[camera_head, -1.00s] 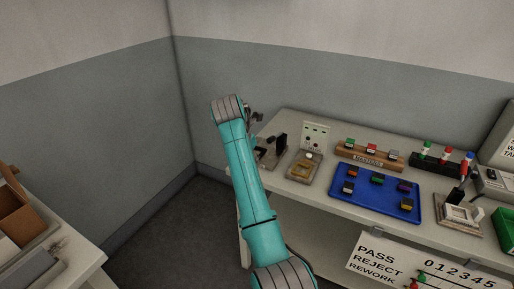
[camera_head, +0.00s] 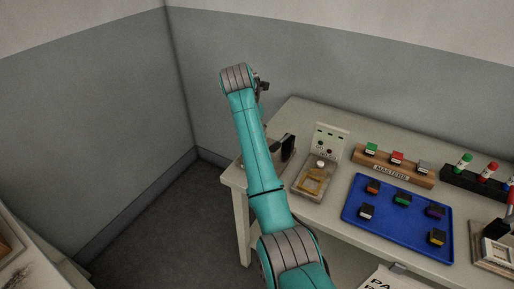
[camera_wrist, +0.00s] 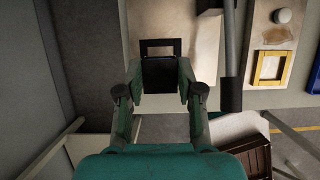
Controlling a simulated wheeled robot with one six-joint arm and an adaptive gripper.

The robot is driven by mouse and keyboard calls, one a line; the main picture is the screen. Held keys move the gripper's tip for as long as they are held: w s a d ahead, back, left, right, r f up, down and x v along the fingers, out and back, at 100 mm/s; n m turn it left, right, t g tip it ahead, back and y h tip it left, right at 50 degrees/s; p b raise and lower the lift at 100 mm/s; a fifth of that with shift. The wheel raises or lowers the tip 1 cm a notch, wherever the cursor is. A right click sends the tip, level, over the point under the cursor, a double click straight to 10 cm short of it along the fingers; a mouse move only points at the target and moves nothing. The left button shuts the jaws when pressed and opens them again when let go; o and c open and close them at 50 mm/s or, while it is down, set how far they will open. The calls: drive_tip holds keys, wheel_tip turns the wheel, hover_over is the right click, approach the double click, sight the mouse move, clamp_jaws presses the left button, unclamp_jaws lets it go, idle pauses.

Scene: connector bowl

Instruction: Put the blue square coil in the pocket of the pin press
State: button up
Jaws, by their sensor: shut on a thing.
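My gripper (camera_wrist: 160,88) is shut on a dark block in the wrist view, which I take to be the coil (camera_wrist: 159,76). No blue shows on it. A dark square frame (camera_wrist: 160,43) lies just beyond the block; I cannot tell whether it belongs to the block or to the surface below. In the head view my gripper (camera_head: 263,88) is up above the table's left end, and the block cannot be made out there. The pin press (camera_head: 287,147) seems to be the dark upright device at that end. Its pocket cannot be made out clearly.
A grey lever with a black grip (camera_wrist: 231,93) stands close right of my gripper. A fixture with a yellow square frame (camera_wrist: 272,68) is farther right. On the table (camera_head: 313,214) are a blue tray (camera_head: 385,236) with several blocks and a wooden MASTERS rack (camera_head: 392,170).

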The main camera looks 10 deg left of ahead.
drive_tip(key=shift+f, duration=3.95)
drive_tip(key=o, duration=1.2)
drive_tip(key=shift+f, duration=0.1)
drive_tip(key=shift+c, duration=0.2)
drive_tip(key=v, duration=1.2)
